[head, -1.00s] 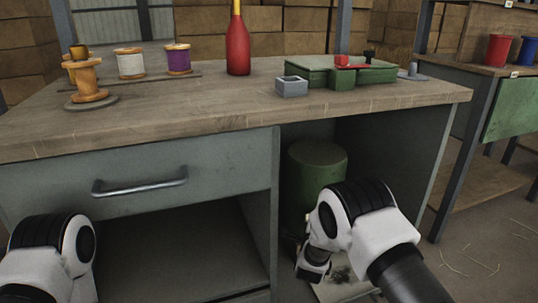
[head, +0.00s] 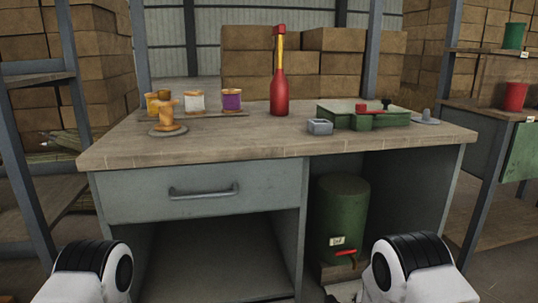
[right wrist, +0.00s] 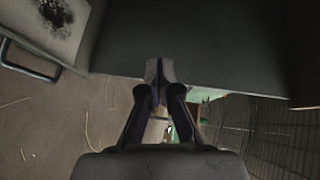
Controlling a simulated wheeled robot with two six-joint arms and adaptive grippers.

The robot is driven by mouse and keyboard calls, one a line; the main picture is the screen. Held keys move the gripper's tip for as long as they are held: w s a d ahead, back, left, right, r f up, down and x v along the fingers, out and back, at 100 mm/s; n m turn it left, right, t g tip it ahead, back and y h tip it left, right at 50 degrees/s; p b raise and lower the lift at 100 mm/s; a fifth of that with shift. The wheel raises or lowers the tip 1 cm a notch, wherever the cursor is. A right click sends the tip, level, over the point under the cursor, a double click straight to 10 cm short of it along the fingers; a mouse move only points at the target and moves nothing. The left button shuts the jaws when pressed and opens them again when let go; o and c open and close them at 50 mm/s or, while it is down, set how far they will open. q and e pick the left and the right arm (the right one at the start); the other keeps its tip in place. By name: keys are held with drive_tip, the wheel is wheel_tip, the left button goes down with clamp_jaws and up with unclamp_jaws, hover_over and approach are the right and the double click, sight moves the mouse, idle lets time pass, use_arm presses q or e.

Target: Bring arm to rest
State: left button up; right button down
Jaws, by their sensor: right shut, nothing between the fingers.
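In the head view only rounded white and black parts of my two arms show at the lower left and lower right edges. My left gripper is out of view. My right gripper (right wrist: 158,68) shows in the right wrist view, its fingers together with nothing between them. A grey panel lies beyond its tips. The workbench (head: 250,143) stands ahead, with a closed drawer (head: 205,192) on its left side. Neither arm reaches over the bench top.
On the bench stand several thread spools, a wooden spool stand (head: 167,114), a red bottle (head: 279,92), a small grey box (head: 320,127) and a green case (head: 355,115). A green cylinder (head: 341,205) stands under the bench. Shelves (head: 35,79) flank the left side.

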drive_tip(key=s+f+n+g+y+p, duration=0.2)
drive_tip(key=s+f+n+g, duration=0.25)
drive_tip(key=s, duration=0.85)
drive_tip(key=s+f+n+g+y+p, duration=0.2)
drive_tip(key=s+f+n+g, duration=0.3)
drive_tip(key=s, duration=0.8)
drive_tip(key=s+a+n+g+y, duration=0.1)
drive_tip(key=s+a+n+g, duration=0.15)
drive_tip(key=s+n, duration=0.55)
drive_tip(key=s+a+n+g+y, duration=0.1)
drive_tip(key=s+n+g+y, duration=0.2)
drive_tip(key=s, duration=0.8)
use_arm(q)
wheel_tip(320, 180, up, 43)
drive_tip(key=p, duration=3.8)
use_arm(e)
wheel_tip(320, 180, up, 37)
drive_tip(key=n+h, duration=0.1)
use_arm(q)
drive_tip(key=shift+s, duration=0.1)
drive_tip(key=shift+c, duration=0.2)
